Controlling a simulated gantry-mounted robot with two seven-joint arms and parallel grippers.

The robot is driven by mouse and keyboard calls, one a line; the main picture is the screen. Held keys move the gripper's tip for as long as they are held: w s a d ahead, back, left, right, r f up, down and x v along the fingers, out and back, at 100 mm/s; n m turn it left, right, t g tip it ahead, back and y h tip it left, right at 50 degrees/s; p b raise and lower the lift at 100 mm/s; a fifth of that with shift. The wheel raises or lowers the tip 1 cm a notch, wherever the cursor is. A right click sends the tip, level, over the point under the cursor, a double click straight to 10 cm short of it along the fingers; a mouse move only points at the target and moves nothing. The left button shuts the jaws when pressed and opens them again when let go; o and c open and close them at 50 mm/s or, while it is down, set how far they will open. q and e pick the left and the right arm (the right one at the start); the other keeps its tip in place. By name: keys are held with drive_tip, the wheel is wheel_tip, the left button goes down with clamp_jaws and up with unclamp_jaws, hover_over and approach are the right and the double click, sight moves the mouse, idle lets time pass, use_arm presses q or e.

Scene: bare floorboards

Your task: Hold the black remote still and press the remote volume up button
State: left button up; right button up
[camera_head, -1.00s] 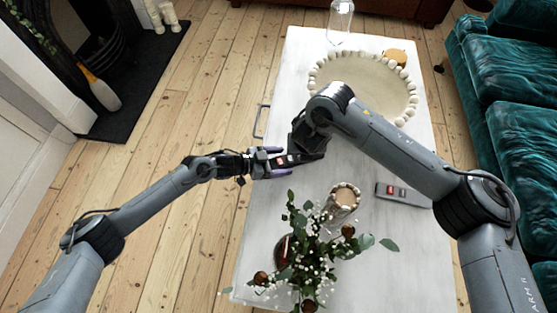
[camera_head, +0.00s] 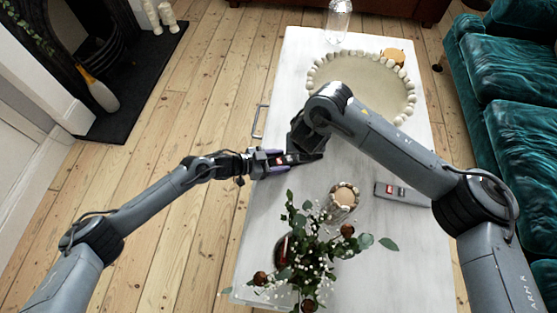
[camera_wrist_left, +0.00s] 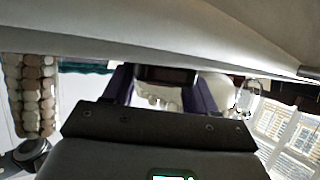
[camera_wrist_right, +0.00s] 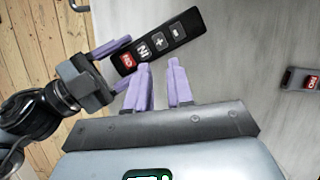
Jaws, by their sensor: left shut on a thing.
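The black remote (camera_head: 303,158) is above the near-left part of the white table. In the right wrist view the remote (camera_wrist_right: 160,42) shows a red button, a second marked button, a plus button (camera_wrist_right: 158,40) and a minus button (camera_wrist_right: 176,30). My left gripper (camera_head: 275,160) is shut on the remote's red-button end, with a purple finger on each side. The remote's dark end (camera_wrist_left: 165,75) shows between the fingers in the left wrist view. My right gripper (camera_wrist_right: 160,66) is slightly open and empty, close to the remote's button face. Its fingertips are hidden in the head view.
A grey remote (camera_head: 402,193) lies on the white table (camera_head: 400,255) to the right. A beaded candle holder (camera_head: 344,196) and a flower vase (camera_head: 284,250) stand nearer. A large beaded tray (camera_head: 370,80) and a glass bottle (camera_head: 339,20) are at the far end.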

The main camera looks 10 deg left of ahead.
clamp_jaws()
idle(1.4)
